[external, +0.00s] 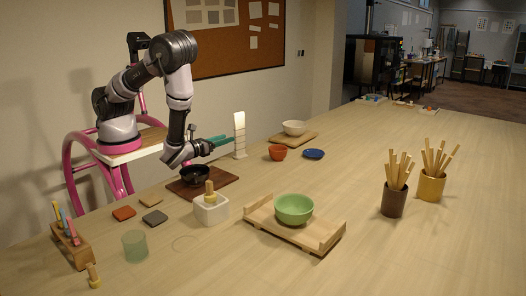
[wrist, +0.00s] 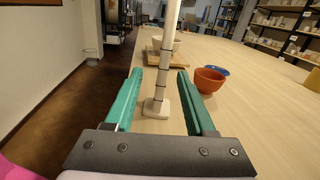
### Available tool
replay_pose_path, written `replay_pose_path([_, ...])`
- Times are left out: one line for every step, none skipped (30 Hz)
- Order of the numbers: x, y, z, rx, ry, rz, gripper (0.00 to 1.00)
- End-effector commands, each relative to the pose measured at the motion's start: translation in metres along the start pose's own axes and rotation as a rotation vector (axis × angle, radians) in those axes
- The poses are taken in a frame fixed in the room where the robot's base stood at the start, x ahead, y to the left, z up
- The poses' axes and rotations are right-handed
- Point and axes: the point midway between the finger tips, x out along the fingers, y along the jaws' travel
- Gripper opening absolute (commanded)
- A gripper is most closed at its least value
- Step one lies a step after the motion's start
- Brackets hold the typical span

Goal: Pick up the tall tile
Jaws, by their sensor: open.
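The tall tile (external: 240,132) is a narrow, pale upright piece with dark bands on a small base. It stands on the table beyond the black bowl, and its top looks bright. In the wrist view the tall tile (wrist: 161,78) shows upright in the gap between the two green fingers, apart from both. My gripper (external: 222,140) is open and empty, its green fingers pointing level toward the tile. In the external view the fingertips are close to its left side. Whether they reach around it is unclear. The tile's top is cut off in the wrist view (wrist: 160,74).
An orange-red cup (external: 277,153) and blue dish (external: 314,154) stand right of the tile. A white bowl (external: 294,127) sits on a board behind it. A black bowl (external: 195,174) on a brown board lies below my gripper.

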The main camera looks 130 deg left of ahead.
Motion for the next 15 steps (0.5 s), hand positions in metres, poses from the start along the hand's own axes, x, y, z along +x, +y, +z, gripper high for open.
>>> replay_pose_path([0.000,0.001,-0.009,0.023,0.005,-0.024,0.55])
replay_pose_path([0.000,0.000,-0.013,0.031,0.007,-0.036,0.55])
replay_pose_path([0.000,0.000,-0.016,0.038,0.010,-0.049,0.55])
replay_pose_path([0.000,0.000,-0.018,0.041,0.012,-0.055,0.55])
replay_pose_path([0.001,0.000,-0.020,0.044,0.013,-0.059,0.55])
replay_pose_path([0.003,0.000,-0.021,0.045,0.014,-0.062,0.55])
replay_pose_path([0.006,-0.001,-0.021,0.046,0.015,-0.064,0.55])
replay_pose_path([0.010,-0.001,-0.022,0.046,0.015,-0.064,0.55])
replay_pose_path([0.016,-0.001,-0.022,0.045,0.014,-0.063,0.55])
replay_pose_path([0.021,-0.001,-0.021,0.045,0.014,-0.063,0.55])
replay_pose_path([0.027,-0.002,-0.021,0.045,0.013,-0.062,0.55])
replay_pose_path([0.033,-0.002,-0.021,0.045,0.014,-0.062,0.55])
replay_pose_path([0.038,-0.002,-0.021,0.044,0.014,-0.062,0.55])
replay_pose_path([0.042,-0.003,-0.021,0.044,0.014,-0.062,0.55])
replay_pose_path([0.047,-0.003,-0.021,0.045,0.014,-0.062,0.55])
